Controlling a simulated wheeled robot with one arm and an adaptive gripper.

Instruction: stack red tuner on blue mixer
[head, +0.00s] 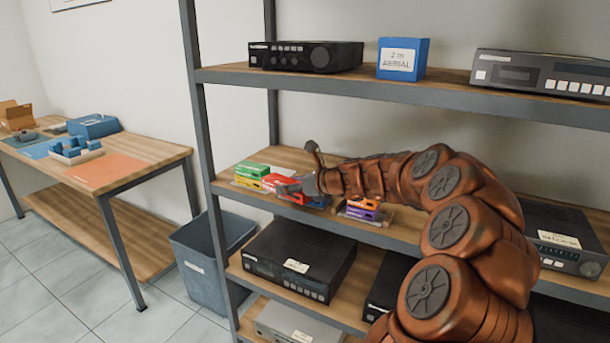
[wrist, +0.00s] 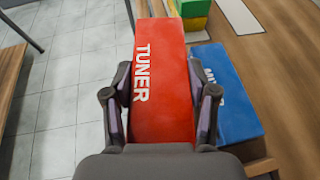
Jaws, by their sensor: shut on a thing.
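My gripper (wrist: 163,95) is shut on the red tuner (wrist: 160,60), a red box with white "TUNER" lettering, its fingers on both long sides. In the head view the red tuner (head: 272,180) shows at the end of my gripper (head: 297,185), over the middle shelf. In the head view only a bit of the blue mixer (head: 318,202) shows below my gripper.
A green and yellow stack (head: 250,172) stands left of the tuner. An orange and purple stack (head: 363,207) stands right of the mixer. The upper shelf (head: 430,90) and black units (head: 298,258) bound the space above and below. The shelf's front edge is near.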

